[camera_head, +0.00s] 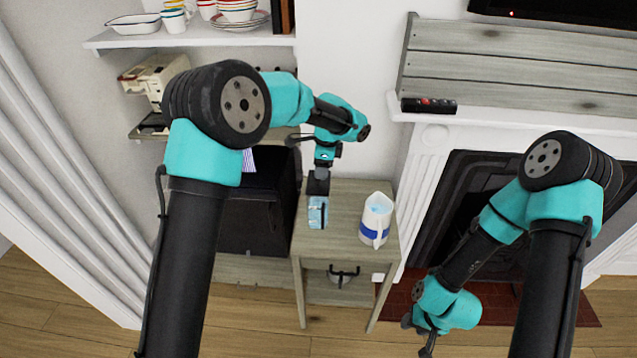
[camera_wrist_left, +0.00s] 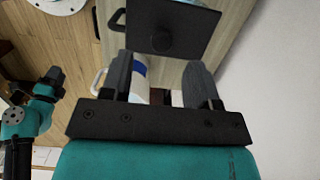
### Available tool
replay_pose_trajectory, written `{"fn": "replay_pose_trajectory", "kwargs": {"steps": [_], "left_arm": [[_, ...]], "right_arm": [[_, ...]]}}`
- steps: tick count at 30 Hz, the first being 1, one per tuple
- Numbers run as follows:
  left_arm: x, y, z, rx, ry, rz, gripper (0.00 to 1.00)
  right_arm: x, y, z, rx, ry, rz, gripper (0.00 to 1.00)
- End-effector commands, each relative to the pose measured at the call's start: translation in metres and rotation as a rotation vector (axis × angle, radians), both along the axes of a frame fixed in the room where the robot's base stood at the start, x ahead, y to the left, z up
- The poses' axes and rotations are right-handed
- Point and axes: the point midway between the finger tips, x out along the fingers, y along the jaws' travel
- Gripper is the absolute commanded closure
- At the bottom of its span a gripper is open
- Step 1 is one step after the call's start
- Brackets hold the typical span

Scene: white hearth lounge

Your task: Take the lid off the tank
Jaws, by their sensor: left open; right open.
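The tank (camera_head: 318,213) is a small light-blue box on the wooden side table, near its left edge. A dark square lid (camera_head: 317,187) covers its top; in the left wrist view the black lid (camera_wrist_left: 185,18) shows a round knob (camera_wrist_left: 177,40) in its middle. My left gripper (camera_head: 321,172) is open just above the lid. In its wrist view the gripper (camera_wrist_left: 158,62) has its two fingers apart, with the knob beyond the tips and nothing held. My right gripper (camera_head: 428,346) is open and empty, low at the bottom of the head view, far from the tank.
A white pitcher with a blue band (camera_head: 374,232) stands right of the tank, close by. A black object (camera_head: 258,205) is left of the table (camera_head: 345,192). Above are a shelf of dishes (camera_head: 190,40) and, to the right, a white mantel (camera_head: 520,118). The table's front is fairly clear.

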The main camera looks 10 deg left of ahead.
Motion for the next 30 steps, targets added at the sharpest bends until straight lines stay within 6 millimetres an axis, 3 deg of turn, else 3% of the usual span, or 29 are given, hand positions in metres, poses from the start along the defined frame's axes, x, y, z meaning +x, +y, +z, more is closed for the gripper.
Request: {"fn": "replay_pose_trajectory", "kwargs": {"steps": [5, 15, 30], "left_arm": [[0.000, 0.003, -0.008, 0.001, 0.002, 0.000, 0.45], [0.000, 0.011, -0.048, 0.001, 0.001, 0.000, 0.45], [0.000, 0.011, -0.051, 0.000, 0.000, 0.000, 0.45]], "right_arm": [[0.000, 0.000, 0.000, 0.000, 0.000, 0.000, 0.57], [0.000, 0.000, 0.000, 0.000, 0.000, 0.000, 0.57], [0.000, 0.000, 0.000, 0.000, 0.000, 0.000, 0.57]]}}
